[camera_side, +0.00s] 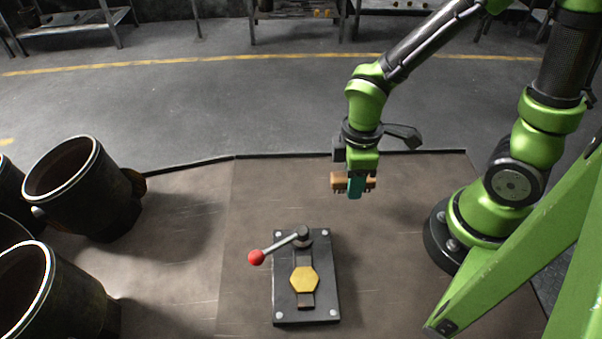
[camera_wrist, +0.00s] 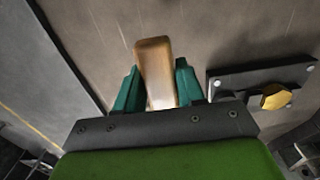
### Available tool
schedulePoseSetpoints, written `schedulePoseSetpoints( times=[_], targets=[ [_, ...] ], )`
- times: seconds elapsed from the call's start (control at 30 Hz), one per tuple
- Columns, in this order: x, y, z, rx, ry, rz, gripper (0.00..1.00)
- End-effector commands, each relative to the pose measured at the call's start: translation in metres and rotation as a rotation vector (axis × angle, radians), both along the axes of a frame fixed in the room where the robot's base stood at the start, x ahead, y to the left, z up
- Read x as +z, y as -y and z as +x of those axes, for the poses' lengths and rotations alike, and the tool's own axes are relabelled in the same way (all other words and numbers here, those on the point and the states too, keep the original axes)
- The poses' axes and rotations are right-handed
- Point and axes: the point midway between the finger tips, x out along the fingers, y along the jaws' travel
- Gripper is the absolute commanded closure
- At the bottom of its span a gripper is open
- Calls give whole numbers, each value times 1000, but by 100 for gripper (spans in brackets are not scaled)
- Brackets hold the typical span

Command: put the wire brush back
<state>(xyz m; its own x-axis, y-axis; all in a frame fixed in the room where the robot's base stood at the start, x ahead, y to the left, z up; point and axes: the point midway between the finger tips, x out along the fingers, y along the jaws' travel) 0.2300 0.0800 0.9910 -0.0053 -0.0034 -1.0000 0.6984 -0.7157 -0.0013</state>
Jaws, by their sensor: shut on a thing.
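My gripper (camera_side: 355,188) has teal fingers and is shut on the wire brush (camera_side: 339,182), a tan, wooden-looking block. It holds the brush above the brown work surface, behind and to the right of the black plate. In the wrist view the brush (camera_wrist: 156,68) shows as a tan bar between the two teal fingers of my gripper (camera_wrist: 158,88). Its bristles cannot be made out. No holder for the brush can be made out in either view.
A black plate (camera_side: 284,300) with a red-knobbed lever (camera_side: 256,257) and a yellow hexagon (camera_side: 304,280) lies on the work surface (camera_side: 190,270). Large dark cylinders (camera_side: 62,170) stand at the left. The surface right of the plate is clear.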

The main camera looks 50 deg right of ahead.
Motion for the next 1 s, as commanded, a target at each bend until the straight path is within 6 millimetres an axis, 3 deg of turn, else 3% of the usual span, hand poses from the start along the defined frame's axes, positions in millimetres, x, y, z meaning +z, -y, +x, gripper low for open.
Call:
schedulePoseSetpoints(
  times=[0.53, 0.83, 1.0],
  targets=[
    [-12, -43, 126, 13, 3, 1, 95],
    [-16, -52, 155, 12, 1, 0, 95],
    [-43, -52, 152, 12, -2, -1, 95]
  ],
)
